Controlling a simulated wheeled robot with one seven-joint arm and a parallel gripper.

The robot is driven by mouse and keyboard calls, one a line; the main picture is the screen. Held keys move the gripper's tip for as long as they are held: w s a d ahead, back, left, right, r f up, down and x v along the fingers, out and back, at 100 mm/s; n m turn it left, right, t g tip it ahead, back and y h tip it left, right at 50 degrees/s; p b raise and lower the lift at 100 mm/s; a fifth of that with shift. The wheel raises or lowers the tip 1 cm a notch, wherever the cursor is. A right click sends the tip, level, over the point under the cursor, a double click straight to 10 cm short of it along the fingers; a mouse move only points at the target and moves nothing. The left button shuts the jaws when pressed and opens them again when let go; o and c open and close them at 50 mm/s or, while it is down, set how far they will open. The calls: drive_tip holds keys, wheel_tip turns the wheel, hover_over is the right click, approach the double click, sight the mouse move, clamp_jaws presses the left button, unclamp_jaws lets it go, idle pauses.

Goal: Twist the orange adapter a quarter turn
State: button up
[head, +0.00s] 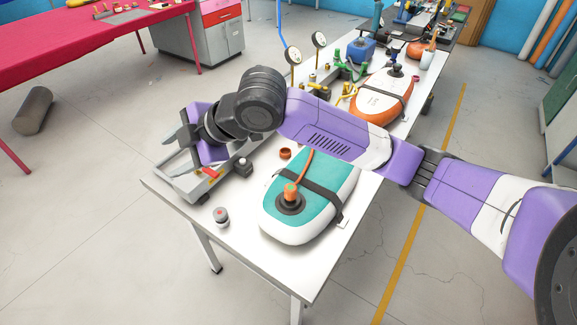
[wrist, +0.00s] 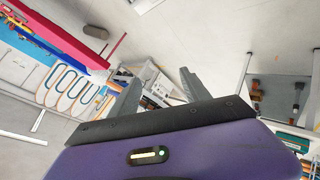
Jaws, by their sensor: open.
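The orange adapter (head: 291,193) stands on the dark round valve of a teal and white inflatable board (head: 321,202), near the front of the white table. An orange hose rises from it, and a black strap crosses the board. The adapter cannot be made out in the wrist view.
A small grey and red object (head: 221,217) stands left of the board. The table's front corner is clear.

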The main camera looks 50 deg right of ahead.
drive_tip(key=s+d+f+n+g+h, duration=0.2)
drive_tip(key=s+d+f+g+h, duration=0.15)
drive_tip(key=s+d+f, duration=0.4)
drive_tip(key=n+g+h+p, duration=0.1)
drive_tip(key=n+g+h, duration=0.1)
drive_tip(key=g, duration=0.4)
hover_over(290, 188)
drive_tip(key=shift+a+f, duration=0.25)
drive_tip(key=shift+f, duration=0.85)
drive_tip(key=shift+d+f+p, duration=0.2)
drive_tip(key=shift+f+p, duration=0.1)
drive_tip(key=shift+f, duration=1.6)
drive_tip(key=shift+d+f+p, duration=0.2)
drive_tip(key=shift+f+p, duration=0.1)
drive_tip(key=shift+f, duration=1.6)
clamp_jaws()
drive_tip(key=n, duration=0.2)
drive_tip(key=shift+n+b, duration=0.4)
drive_tip(key=shift+n+t, duration=0.25)
drive_tip(key=shift+n, duration=0.75)
